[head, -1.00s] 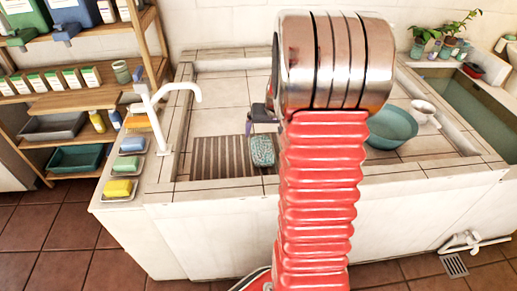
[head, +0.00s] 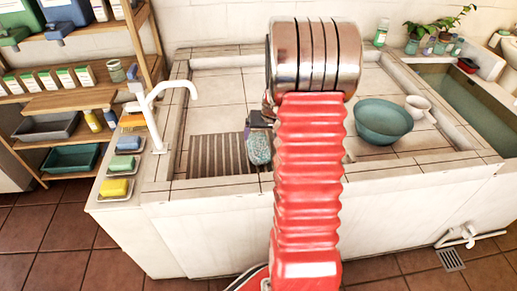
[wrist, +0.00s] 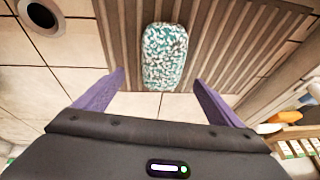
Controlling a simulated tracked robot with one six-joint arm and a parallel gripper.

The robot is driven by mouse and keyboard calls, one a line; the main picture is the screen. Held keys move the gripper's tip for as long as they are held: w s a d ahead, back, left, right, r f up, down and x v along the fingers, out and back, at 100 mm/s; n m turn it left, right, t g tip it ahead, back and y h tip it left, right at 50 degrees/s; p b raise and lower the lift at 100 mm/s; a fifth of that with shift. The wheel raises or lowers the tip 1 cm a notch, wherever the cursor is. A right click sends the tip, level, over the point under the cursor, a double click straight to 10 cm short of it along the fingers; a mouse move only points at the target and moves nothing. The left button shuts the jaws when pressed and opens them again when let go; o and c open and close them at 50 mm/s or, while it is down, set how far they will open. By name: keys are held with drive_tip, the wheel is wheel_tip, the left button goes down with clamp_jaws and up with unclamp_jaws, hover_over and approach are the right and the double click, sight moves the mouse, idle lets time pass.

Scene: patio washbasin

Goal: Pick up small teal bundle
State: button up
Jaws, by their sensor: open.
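The small teal bundle (head: 259,149), speckled teal and white, lies at the right end of the ribbed drainboard (head: 212,157) in the tiled basin. In the wrist view the bundle (wrist: 165,56) lies lengthwise, partly over the ribs, with its near end by the bare tiles. My gripper (wrist: 157,86) is open, its two purple fingers spread wider than the bundle. The bundle is just ahead of the fingertips, roughly centred between them, with nothing held. In the head view my gripper (head: 260,120) is partly hidden behind my arm, next to the bundle.
A teal bowl (head: 383,120) and a white dipper (head: 418,105) stand on the right of the basin. A white tap (head: 160,110) and soap dishes (head: 117,190) line the left edge. A drain hole (wrist: 41,15) shows in the wrist view. The middle tiles are clear.

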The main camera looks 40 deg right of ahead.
sight(259, 143)
drive_tip(key=shift+x, duration=1.75)
drive_tip(key=shift+w+x, duration=0.1)
drive_tip(key=shift+x, duration=1.2)
drive_tip(key=shift+w+x, duration=0.15)
drive_tip(key=shift+x, duration=1.15)
drive_tip(key=shift+a, duration=0.2)
drive_tip(key=shift+c, duration=0.6)
drive_tip(key=shift+r, duration=0.1)
drive_tip(key=c, duration=1.2)
